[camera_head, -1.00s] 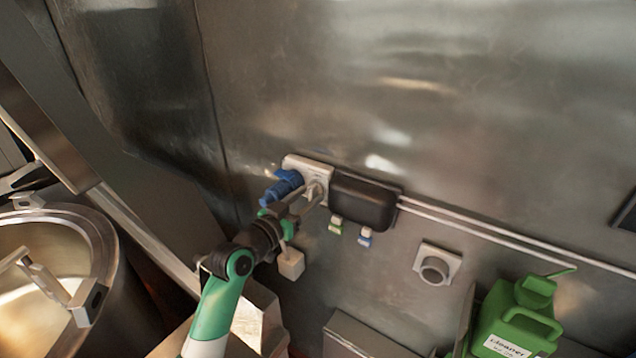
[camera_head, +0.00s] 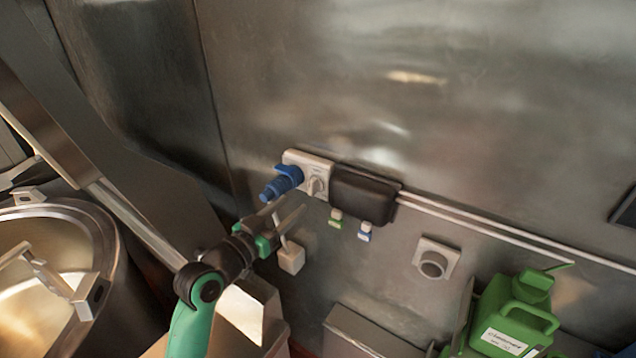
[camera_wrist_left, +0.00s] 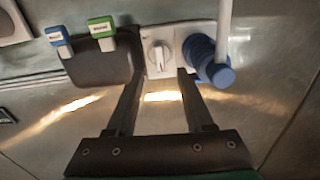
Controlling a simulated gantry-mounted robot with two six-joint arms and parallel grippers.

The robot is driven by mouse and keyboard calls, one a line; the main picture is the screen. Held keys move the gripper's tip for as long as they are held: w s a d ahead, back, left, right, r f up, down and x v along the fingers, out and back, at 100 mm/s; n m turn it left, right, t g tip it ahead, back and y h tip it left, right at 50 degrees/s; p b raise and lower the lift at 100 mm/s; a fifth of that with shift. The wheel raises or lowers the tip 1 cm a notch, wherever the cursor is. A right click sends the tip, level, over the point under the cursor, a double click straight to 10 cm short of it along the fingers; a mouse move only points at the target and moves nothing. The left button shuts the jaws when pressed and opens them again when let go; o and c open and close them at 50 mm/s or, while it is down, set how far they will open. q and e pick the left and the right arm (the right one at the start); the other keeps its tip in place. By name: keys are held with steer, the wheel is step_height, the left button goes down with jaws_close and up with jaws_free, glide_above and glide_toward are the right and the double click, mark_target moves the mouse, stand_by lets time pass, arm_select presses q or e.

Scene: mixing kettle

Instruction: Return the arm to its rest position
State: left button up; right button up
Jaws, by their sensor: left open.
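My left gripper (camera_head: 284,214) is open and empty in the head view, a little below and in front of the wall socket panel. In the left wrist view its two fingers (camera_wrist_left: 158,100) are spread apart, with bare steel wall showing between them. The white panel (camera_head: 318,166) carries a rotary knob (camera_head: 317,187) and a blue plug (camera_head: 283,184). The knob (camera_wrist_left: 159,57) shows beyond and between the fingertips in the wrist view, apart from them. The blue plug (camera_wrist_left: 207,62) is beyond the right fingertip there. My right gripper is in neither view.
A black box (camera_head: 363,195) with green and blue tags hangs beside the panel. A round grey socket (camera_head: 433,261) is lower right. A green cleaner canister (camera_head: 515,318) stands at the lower right. A steel kettle (camera_head: 104,250) is at the left. The upper wall is clear.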

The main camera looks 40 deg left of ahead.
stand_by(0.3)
arm_select(q)
steer(key=d+r+m+t+h, duration=0.3)
steer(key=d+r+m+h, duration=0.1)
steer(key=d+r, duration=1.1)
steer(key=s+d+r+n+t, duration=0.1)
steer(key=s+d+r+t, duration=0.1)
steer(key=s+r, duration=0.5)
steer(key=s+d+r+n+t, duration=0.1)
steer(key=s+d+r+t, duration=0.1)
steer(key=s+r+t, duration=0.2)
steer(key=s+r, duration=0.3)
steer(key=r, duration=0.3)
steer(key=shift+s+d+r, duration=0.25)
steer(key=shift+s+d, duration=0.1)
